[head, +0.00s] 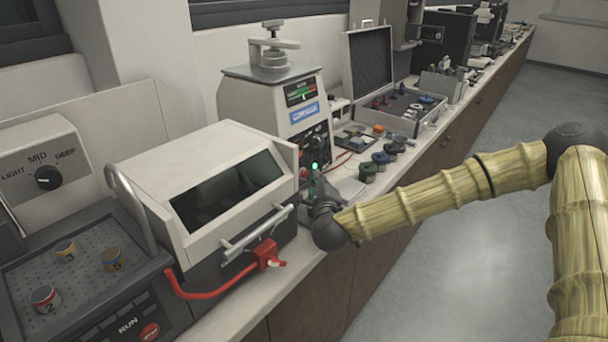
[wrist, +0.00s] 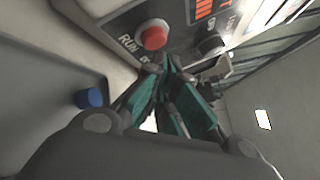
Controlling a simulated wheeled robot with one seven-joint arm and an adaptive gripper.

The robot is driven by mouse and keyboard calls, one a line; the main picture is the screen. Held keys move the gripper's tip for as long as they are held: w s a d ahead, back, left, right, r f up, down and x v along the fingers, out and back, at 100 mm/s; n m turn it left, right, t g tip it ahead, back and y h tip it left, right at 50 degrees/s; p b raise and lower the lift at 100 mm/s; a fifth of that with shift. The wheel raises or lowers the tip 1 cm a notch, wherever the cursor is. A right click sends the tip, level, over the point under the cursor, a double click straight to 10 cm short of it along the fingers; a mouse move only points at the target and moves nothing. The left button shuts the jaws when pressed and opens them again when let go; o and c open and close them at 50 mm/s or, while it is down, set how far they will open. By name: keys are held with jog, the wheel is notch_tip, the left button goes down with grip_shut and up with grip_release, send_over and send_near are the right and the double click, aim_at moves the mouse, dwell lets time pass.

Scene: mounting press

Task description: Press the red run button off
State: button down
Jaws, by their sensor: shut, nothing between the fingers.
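The red run button (wrist: 153,35) is a round red cap in a pale collar on the press panel, at the upper middle of the wrist view. The word RUN is printed beside it. My gripper (wrist: 172,66) has teal fingers, shut and empty, with the tips just below and right of the button in that view. I cannot tell whether they touch it. In the head view, my gripper (head: 318,188) is at the front of the mounting press (head: 262,112), near a lit green lamp (head: 314,166). It hides the lower panel there.
A black knob (wrist: 212,45) is right of the button. A blue cylinder (wrist: 90,98) is to the left. A boxy machine with a window and front handle (head: 215,175) stands left of the press. Another red button (head: 150,332) is at lower left. Small pots (head: 368,172) stand right of my gripper.

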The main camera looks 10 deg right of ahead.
jog(key=shift+s+d+r, duration=0.25)
jog(key=shift+s+d, duration=0.6)
jog(key=shift+s, duration=0.2)
jog(key=shift+s+d+r, duration=0.25)
jog(key=shift+s+d, duration=0.55)
jog(key=shift+s, duration=0.25)
dwell(0.9)
